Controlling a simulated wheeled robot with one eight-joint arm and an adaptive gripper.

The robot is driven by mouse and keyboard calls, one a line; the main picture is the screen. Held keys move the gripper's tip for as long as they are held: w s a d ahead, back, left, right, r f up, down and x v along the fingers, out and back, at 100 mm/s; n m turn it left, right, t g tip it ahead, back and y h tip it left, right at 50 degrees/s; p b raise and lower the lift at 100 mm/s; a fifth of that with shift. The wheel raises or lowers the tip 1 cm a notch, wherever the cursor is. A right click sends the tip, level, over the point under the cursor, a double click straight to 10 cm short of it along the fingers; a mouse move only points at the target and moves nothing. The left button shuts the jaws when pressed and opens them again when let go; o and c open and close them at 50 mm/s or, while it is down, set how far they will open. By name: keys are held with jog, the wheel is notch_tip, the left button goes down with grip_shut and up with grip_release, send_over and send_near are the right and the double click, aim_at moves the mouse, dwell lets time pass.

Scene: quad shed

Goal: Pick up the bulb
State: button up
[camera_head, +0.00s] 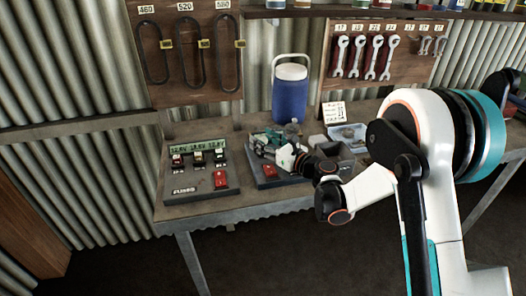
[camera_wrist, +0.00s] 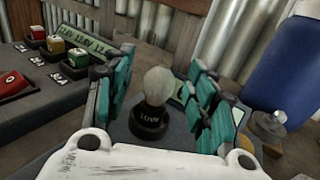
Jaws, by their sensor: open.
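A pale, frosted bulb (camera_wrist: 157,86) stands upright in a round black socket (camera_wrist: 149,123) marked "LOW" in the wrist view. My gripper (camera_wrist: 160,82) is open, with one teal finger to the left of the bulb and the other to its right. Gaps show between the bulb and both fingers. In the head view my gripper (camera_head: 263,141) is over the panel (camera_head: 266,177) in the middle of the bench; I cannot make out the bulb there.
A fuse board (camera_head: 197,185) with coloured blocks and a red button stands left of my gripper. A blue cooler (camera_head: 290,97) stands behind it. A small glassy object (camera_wrist: 268,123) sits to the right in the wrist view. A grey bin (camera_head: 338,153) and clear tub (camera_head: 348,134) are right.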

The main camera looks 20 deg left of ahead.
jog(key=shift+w+a, duration=0.2)
jog(key=shift+a, duration=0.2)
jog(key=shift+r, duration=0.1)
jog(key=c, duration=1.2)
